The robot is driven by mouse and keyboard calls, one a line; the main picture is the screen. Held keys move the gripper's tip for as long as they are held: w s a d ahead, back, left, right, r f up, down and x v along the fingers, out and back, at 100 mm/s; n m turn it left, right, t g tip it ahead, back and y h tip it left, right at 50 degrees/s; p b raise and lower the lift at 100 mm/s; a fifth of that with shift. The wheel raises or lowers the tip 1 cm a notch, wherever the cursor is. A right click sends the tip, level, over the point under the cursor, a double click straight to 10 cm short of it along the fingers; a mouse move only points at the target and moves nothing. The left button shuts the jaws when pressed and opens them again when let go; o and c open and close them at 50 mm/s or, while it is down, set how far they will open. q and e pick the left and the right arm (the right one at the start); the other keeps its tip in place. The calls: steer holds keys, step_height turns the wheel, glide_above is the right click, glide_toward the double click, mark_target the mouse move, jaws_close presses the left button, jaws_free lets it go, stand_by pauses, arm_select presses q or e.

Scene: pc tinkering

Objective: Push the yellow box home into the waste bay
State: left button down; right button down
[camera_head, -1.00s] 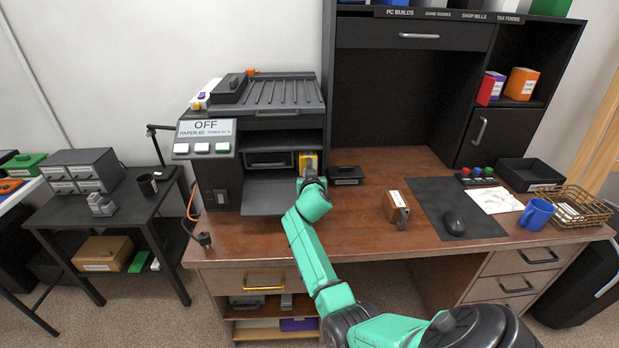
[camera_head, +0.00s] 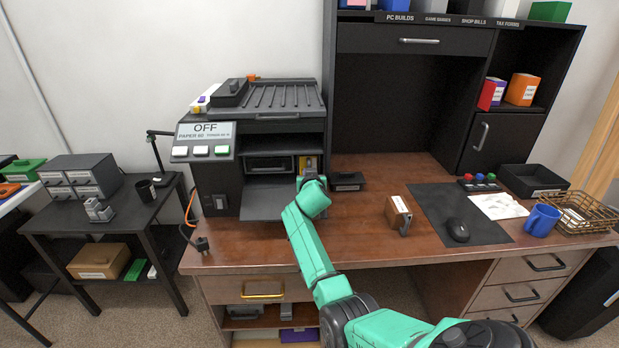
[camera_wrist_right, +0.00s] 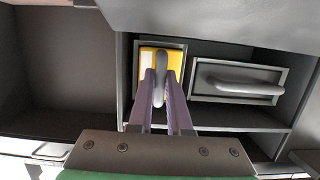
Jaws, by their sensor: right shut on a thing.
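The yellow box (camera_wrist_right: 148,58) sits in the square waste bay (camera_wrist_right: 181,48), with its front face showing inside the bay's dark frame in the right wrist view. A grey upright handle (camera_wrist_right: 160,66) stands out from its front. My right gripper (camera_wrist_right: 161,84) is shut on this handle, with one purple finger on each side. In the head view the yellow box (camera_head: 309,161) is a small patch at the right of the printer's opening, partly hidden by my right arm. How deep it sits is hard to tell. My left gripper is out of view.
A closed drawer with a grey handle (camera_wrist_right: 237,86) is immediately right of the bay in the wrist view. The printer (camera_head: 262,120) has a flap (camera_head: 270,198) lowered in front. A small black tray (camera_head: 347,181) stands beside it on the desk.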

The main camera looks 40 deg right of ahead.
steer(key=shift+w+d+b, duration=0.35)
steer(key=shift+w+b, duration=0.15)
steer(key=shift+b, duration=0.1)
steer(key=c, duration=0.8)
jaws_free()
steer(key=shift+w, duration=0.1)
steer(key=shift+o, duration=0.2)
steer(key=p+v, duration=0.6)
steer(key=v, duration=0.1)
steer(key=shift+s+a+r+p, duration=0.15)
steer(key=shift+s+r+p, duration=0.05)
steer(key=shift+p, duration=0.15)
steer(key=shift+s+a, duration=0.1)
steer(key=shift+s, duration=0.15)
steer(key=shift+f, duration=0.1)
